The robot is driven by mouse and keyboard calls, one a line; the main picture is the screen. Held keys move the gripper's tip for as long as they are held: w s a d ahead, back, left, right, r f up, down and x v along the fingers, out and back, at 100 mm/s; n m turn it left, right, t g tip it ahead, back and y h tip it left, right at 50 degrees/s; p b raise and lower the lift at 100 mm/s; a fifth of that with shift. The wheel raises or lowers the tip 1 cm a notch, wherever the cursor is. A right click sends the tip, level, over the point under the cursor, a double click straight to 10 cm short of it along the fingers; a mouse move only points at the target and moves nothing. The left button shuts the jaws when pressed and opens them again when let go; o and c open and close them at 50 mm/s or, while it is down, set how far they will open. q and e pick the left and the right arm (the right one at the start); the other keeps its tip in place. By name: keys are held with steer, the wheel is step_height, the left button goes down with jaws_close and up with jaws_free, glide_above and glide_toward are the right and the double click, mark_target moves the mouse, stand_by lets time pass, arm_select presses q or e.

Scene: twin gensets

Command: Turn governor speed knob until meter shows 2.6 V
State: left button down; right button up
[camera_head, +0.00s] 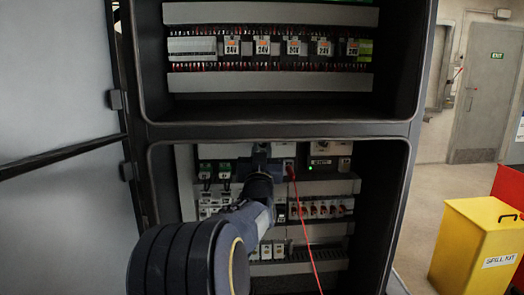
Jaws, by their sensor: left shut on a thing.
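My left arm reaches from the bottom into the lower bay of the open cabinet. Its gripper (260,160) is at the upper row of devices, shut, with its fingertips mostly hidden by my own wrist. The governor speed knob is hidden behind the gripper, which appears to be closed on it. A red test lead (306,235) runs from a device just right of the gripper down out of the picture. No meter reading can be made out. My right gripper is not in view.
The cabinet frame (275,131) edges the lower bay closely around my arm. A row of breakers (320,208) and a device with a small green light (320,163) sit right of it. The open door (55,90) stands left; a yellow spill kit bin (470,245) stands right.

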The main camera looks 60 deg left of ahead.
arm_select(q)
steer(key=shift+f+m+t+h+b, duration=0.1)
steer(key=shift+m+t+h+b, duration=0.6)
steer(key=shift+m+b, duration=0.9)
steer(key=m+h, duration=0.1)
steer(key=m, duration=0.1)
steer(key=shift+s+m+t, duration=0.1)
steer(key=shift+m+t, duration=0.2)
steer(key=shift+t, duration=0.1)
steer(key=shift+r+m+h, duration=0.2)
steer(key=shift+m+h, duration=0.1)
steer(key=shift+m, duration=0.2)
steer(key=m, duration=0.1)
steer(key=m+h, duration=0.1)
steer(key=shift+a+r+m, duration=0.1)
steer(key=shift+r+m, duration=0.1)
steer(key=shift+m, duration=0.2)
steer(key=shift+s+m+t+h+p, duration=0.1)
steer(key=shift+m+t+h+p, duration=0.3)
steer(key=shift+m+p, duration=0.6)
steer(key=shift+f, duration=0.1)
steer(key=c, duration=1.3)
jaws_free()
